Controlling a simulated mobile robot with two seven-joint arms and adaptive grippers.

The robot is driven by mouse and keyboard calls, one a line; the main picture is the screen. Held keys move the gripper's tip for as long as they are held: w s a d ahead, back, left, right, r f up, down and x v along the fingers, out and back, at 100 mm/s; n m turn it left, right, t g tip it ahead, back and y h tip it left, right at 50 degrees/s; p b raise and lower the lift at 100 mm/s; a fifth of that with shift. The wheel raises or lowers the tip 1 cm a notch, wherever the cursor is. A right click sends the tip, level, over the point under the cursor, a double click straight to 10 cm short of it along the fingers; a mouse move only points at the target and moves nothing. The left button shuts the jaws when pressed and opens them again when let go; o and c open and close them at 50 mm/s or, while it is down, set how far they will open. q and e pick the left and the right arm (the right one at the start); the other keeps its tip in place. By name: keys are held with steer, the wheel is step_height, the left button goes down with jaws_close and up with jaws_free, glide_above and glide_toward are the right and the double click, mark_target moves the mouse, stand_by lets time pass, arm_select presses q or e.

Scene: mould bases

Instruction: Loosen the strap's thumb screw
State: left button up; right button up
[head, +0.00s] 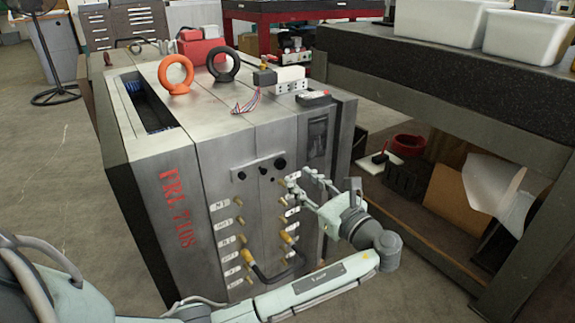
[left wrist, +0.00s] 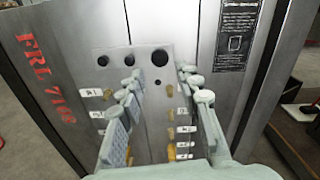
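The strap (head: 261,170) is a flat metal plate across the seam on the front of the grey steel mould base (head: 215,165). It carries dark round knobs, and the largest (head: 280,163) is at its right end; I take this for the thumb screw. In the left wrist view the strap (left wrist: 142,68) lies ahead, with that black knob (left wrist: 159,57) between and beyond my fingers. My left gripper (head: 303,180) is open and empty, right of and slightly below the strap's right end. It also shows in the left wrist view (left wrist: 166,88). My right gripper is not in view.
Brass fittings with white labels line the front below the strap, and a black hose (head: 268,278) loops between two of them. Orange (head: 176,73) and black (head: 223,65) lifting rings stand on top. A dark bench (head: 450,85) with white bins stands at right.

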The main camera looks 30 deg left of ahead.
mark_target(282, 165)
arm_select(q)
steer(key=x, duration=0.7)
steer(key=shift+s, duration=0.1)
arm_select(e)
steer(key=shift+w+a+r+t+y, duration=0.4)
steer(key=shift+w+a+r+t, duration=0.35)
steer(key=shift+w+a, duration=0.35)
arm_select(q)
steer(key=shift+d, duration=0.1)
jaws_close()
